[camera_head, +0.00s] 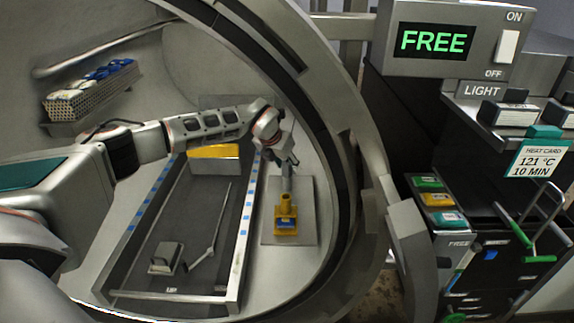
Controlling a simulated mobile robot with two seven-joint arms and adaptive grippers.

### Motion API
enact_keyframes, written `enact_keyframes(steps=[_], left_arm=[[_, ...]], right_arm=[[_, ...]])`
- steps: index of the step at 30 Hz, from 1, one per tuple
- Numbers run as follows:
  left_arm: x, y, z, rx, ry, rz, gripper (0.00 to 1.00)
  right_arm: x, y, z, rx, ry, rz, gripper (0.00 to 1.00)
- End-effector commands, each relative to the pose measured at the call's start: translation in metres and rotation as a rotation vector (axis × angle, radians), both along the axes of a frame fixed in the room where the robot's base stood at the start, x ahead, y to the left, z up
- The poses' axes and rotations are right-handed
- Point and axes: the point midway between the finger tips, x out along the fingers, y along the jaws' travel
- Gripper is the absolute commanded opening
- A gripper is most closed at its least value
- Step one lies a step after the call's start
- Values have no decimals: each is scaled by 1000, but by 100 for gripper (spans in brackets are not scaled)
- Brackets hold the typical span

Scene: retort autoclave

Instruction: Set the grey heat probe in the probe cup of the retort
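My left arm reaches into the round opening of the retort (347,140). My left gripper (287,163) points down and appears shut on the grey heat probe (287,184), a small upright grey piece below the fingers. The yellow probe cup (285,211), with a blue patch on its front, stands on a light grey plate (306,230) inside the retort. The probe's lower end meets the cup's mouth in the picture; I cannot tell whether it is inside or just above. The fingers partly hide the probe's top. My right gripper is not in view.
A long dark tray with pale rails (245,243) lies left of the cup, with a yellow block (213,152) at its far end. A perforated basket (92,97) hangs on the left wall. A panel reading FREE (432,41) and a heat card (540,158) are outside, right.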

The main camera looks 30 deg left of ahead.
Motion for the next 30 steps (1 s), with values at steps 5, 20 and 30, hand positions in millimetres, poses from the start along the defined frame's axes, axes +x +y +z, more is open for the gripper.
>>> enact_keyframes(steps=[5,20,30], left_arm=[[0,0,0,0,0,0,39],[-29,3,52,0,-4,-1,39],[-56,5,98,0,-1,-1,39]], right_arm=[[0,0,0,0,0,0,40],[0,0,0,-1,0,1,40],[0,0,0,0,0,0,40]])
